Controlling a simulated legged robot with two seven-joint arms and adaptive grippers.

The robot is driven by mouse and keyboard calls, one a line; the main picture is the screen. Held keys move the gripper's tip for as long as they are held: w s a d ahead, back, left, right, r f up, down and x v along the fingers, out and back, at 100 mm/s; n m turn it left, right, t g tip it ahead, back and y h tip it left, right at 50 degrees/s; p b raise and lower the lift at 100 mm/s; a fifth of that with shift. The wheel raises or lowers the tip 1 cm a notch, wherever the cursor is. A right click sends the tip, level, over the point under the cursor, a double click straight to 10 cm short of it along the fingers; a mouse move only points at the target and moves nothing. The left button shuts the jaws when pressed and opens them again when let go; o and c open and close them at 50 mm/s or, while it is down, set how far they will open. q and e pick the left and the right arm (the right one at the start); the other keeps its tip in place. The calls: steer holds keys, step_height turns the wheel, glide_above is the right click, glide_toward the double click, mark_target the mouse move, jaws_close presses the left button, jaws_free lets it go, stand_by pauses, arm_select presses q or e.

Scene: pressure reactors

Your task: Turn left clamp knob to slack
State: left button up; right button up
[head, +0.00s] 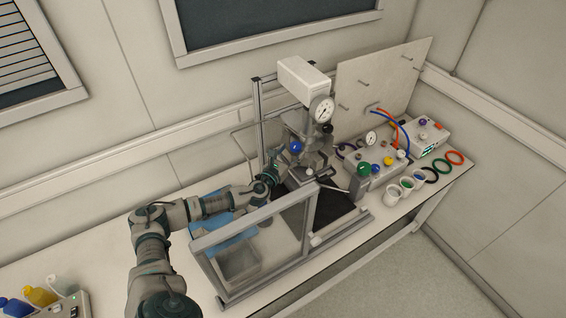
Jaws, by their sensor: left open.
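The pressure reactor stands in a metal frame at the middle of the bench, with a white head box (303,80) and a round gauge (321,109) on it. A blue knob (296,146) shows on its left side, just above my left gripper. My left gripper (278,165) is open at the reactor's left side, close to the clamp area. The left clamp knob cannot be told apart from the gripper and the dark parts around it. I cannot tell whether the fingers touch it. My right gripper is not in view.
A clear-panelled shield frame (255,222) stands in front of the reactor, close to my left arm. A grey tray (239,262) lies behind it.

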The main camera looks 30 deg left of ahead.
arm_select(q)
steer(key=s, duration=0.8)
steer(key=shift+s+a, duration=0.15)
steer(key=shift+a, duration=0.1)
steer(key=shift+f, duration=0.1)
